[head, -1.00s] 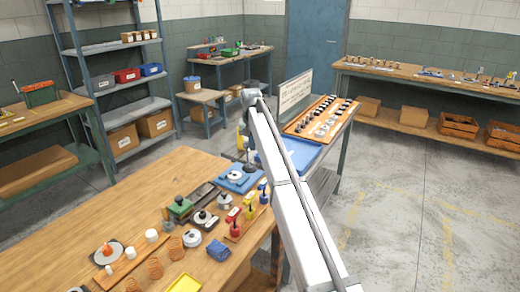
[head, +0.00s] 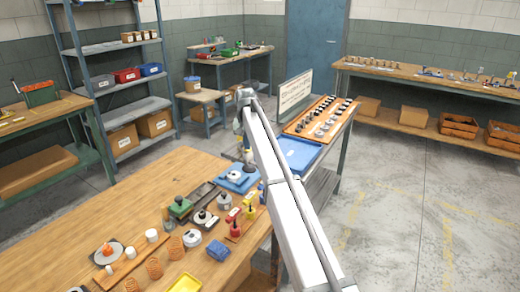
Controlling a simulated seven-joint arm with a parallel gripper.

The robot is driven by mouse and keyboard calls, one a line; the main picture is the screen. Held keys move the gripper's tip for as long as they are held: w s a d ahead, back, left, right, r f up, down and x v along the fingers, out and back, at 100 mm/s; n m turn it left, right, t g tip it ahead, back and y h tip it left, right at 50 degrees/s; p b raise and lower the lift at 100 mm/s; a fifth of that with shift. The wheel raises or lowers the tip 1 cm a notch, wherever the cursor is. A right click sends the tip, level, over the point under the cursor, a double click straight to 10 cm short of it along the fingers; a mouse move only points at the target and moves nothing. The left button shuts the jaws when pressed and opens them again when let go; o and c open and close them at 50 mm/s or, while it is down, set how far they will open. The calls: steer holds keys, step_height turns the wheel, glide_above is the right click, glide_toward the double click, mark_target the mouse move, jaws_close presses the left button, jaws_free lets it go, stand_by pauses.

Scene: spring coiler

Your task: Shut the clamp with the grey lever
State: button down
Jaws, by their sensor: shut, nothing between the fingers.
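My gripper (head: 248,164) is small in the head view. It points down at the far right end of the wooden bench, over or beside a blue plate (head: 232,184) that carries a round pale part (head: 234,175). Its fingers are shut and empty, though the tips are too small to see clearly. I cannot make out a clamp with a grey lever. Small upright pieces with red (head: 235,227), yellow (head: 250,211) and blue handles stand nearer along the bench's right edge. My arm partly covers the blue one.
The wooden bench (head: 100,210) holds a green-topped block (head: 179,207), copper springs (head: 176,248), a blue block (head: 218,250) and a yellow tray (head: 186,284). Behind my arm are a blue tray (head: 298,153) and an orange board (head: 309,128) of small parts.

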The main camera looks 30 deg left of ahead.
steer(key=shift+d, duration=0.15)
steer(key=shift+d, duration=0.5)
steer(key=shift+r, duration=0.1)
step_height(320, 180, up, 7)
steer(key=shift+r, duration=0.15)
stand_by(0.8)
stand_by(0.4)
